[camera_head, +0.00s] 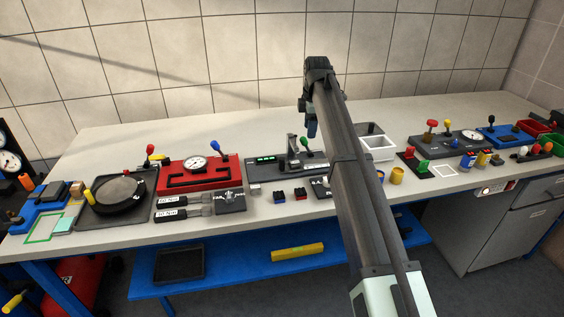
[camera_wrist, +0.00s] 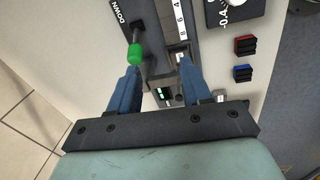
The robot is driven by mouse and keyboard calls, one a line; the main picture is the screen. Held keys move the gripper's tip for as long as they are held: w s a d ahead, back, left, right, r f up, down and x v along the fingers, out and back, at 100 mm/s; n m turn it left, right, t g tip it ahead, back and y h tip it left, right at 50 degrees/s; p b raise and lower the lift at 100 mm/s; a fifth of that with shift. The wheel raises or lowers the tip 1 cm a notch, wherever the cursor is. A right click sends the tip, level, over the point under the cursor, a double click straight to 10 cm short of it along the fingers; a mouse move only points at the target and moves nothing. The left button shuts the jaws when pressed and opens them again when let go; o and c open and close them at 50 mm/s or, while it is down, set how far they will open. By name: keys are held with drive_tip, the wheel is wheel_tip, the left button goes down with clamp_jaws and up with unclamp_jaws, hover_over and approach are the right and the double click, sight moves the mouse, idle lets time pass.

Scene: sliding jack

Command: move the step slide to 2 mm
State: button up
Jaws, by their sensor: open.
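The dark jack unit (camera_head: 262,176) stands at the middle of the bench, with a green digital display (camera_head: 266,160) and a green-knobbed lever (camera_head: 304,141). In the wrist view, the green knob (camera_wrist: 134,54) lies by the left fingertip, near the word DOWN. A number scale (camera_wrist: 179,22) runs beside it, toward the right fingertip. I cannot clearly tell the step slide from the parts around the scale. My gripper (camera_wrist: 160,68) is open, its blue fingers apart above the unit. In the head view my gripper (camera_head: 312,128) is above the unit's right part, which my arm partly hides.
A red gauge unit (camera_head: 200,176) stands to the left. Small blue (camera_head: 279,197) and red (camera_head: 300,194) blocks lie in front of the jack unit. The bench front (camera_head: 262,220) is mostly clear.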

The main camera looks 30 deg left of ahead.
drive_tip(key=r+n+g+h, duration=0.1)
drive_tip(key=r, duration=0.1)
hover_over(282, 159)
wheel_tip(282, 159, down, 14)
drive_tip(key=shift+w+a+f, duration=0.1)
idle(0.3)
drive_tip(key=shift+c, duration=0.4)
clamp_jaws()
